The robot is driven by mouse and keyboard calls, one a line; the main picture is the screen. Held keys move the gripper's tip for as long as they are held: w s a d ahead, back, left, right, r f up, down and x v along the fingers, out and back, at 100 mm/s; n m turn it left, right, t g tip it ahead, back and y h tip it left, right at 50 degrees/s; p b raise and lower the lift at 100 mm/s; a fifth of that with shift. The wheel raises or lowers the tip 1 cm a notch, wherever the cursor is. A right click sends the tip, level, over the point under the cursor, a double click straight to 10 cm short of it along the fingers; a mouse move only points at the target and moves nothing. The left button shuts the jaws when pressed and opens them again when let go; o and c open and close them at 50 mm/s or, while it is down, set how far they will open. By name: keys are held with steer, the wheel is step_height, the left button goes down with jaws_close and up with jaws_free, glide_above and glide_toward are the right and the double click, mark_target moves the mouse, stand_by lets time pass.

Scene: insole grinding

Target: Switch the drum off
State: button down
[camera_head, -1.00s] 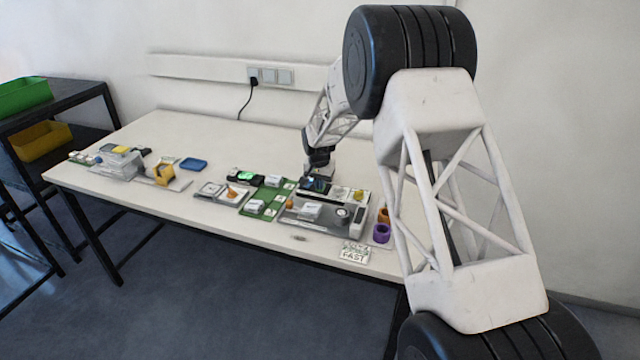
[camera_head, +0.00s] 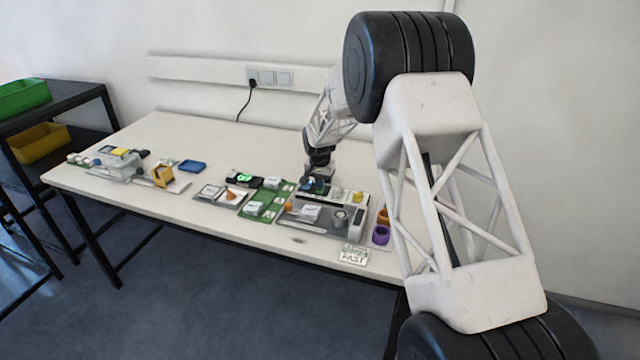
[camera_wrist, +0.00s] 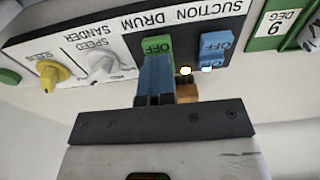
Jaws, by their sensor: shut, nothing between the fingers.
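The control panel (camera_head: 335,197) stands at the right part of the table. In the wrist view it appears upside down, with a green rocker switch (camera_wrist: 157,45) marked OFF beneath the DRUM lettering. My gripper (camera_wrist: 155,72) is shut and empty, its blue fingertips at the lower part of the green switch and hiding it; I cannot tell whether they press it. A blue switch (camera_wrist: 215,45) marked OFF and ON sits to the right. A small lamp (camera_wrist: 185,70) glows between the switches. My gripper also shows in the head view (camera_head: 316,182).
A yellow knob (camera_wrist: 50,74) and a white speed knob (camera_wrist: 104,67) sit left of the switches. Trays with small parts stand to the panel's left, orange and purple rings (camera_head: 381,234) to its right. The table's back (camera_head: 200,130) is clear.

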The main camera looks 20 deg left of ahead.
step_height(320, 180, up, 14)
steer(key=s, duration=0.1)
steer(key=shift+s, duration=0.25)
steer(key=shift+a, duration=0.1)
stand_by(0.5)
